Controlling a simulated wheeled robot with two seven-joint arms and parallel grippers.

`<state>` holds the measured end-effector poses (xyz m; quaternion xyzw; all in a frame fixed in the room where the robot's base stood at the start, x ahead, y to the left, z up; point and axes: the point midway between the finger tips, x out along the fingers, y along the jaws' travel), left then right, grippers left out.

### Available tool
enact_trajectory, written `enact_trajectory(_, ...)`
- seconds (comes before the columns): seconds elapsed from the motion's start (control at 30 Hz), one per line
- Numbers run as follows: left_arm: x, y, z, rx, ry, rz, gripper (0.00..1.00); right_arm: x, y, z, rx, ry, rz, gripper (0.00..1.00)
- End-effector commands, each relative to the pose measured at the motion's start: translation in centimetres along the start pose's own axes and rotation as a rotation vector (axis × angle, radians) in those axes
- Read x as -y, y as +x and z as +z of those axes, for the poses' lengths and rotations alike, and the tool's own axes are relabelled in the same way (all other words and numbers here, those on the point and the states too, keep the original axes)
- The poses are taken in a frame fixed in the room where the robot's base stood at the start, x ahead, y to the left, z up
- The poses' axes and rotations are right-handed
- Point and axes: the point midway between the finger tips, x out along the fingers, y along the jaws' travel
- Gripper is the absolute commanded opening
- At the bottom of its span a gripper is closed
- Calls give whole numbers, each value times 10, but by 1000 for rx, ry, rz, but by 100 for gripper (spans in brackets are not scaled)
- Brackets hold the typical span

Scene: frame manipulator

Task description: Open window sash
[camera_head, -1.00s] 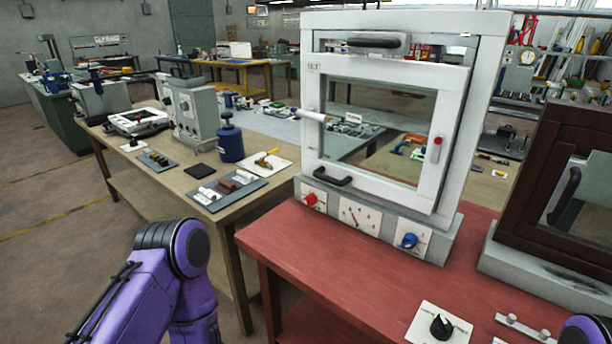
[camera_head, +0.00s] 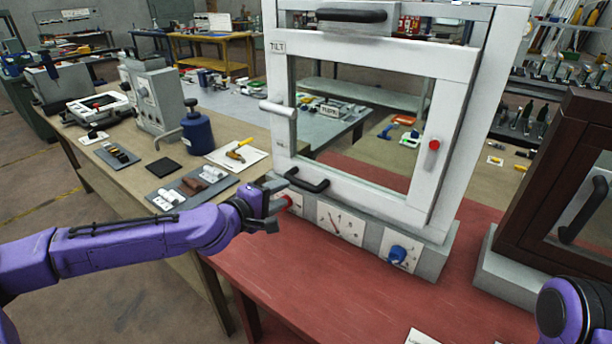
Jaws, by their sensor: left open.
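The white window frame unit (camera_head: 487,95) stands on the red table. Its white sash (camera_head: 380,50) holds a clear pane and carries a "TILT" label at upper left. A black handle (camera_head: 307,182) sits at the sash's lower left, and another black handle (camera_head: 352,15) is at the top. A white cylindrical handle (camera_head: 277,110) sticks out at the left side. A red knob (camera_head: 434,145) is on the right stile. My left gripper (camera_head: 277,203) is open, just left of and slightly below the lower handle; contact cannot be told. It partly covers the base's red knob (camera_head: 286,202).
The base carries a dial plate (camera_head: 340,223) and a blue knob (camera_head: 397,254). A dark brown framed unit (camera_head: 535,190) stands at right. A wooden bench with a blue canister (camera_head: 198,133) is at left.

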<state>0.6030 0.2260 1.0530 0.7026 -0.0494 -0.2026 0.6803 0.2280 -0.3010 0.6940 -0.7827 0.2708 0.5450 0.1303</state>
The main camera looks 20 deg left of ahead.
Motion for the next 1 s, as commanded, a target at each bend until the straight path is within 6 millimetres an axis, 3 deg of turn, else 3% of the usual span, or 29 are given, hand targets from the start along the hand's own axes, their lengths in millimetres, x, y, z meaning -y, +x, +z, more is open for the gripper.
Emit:
enact_trajectory(0.5,2,90,-8,-13,-4,-4,43,-1,-11,-4,1,0,1,43)
enact_trajectory(0.83,2,98,-6,-11,-3,-2,43,-1,-11,-4,2,-1,1,43)
enact_trajectory(0.87,2,98,-6,-11,-3,-3,37,-1,-11,-4,2,-1,1,43)
enact_trajectory(0.97,3,98,-6,-11,-4,-3,4,-1,-11,-4,2,0,1,43)
enact_trajectory(1.0,3,98,-6,-12,-4,-3,0,-1,-11,-4,2,0,1,43)
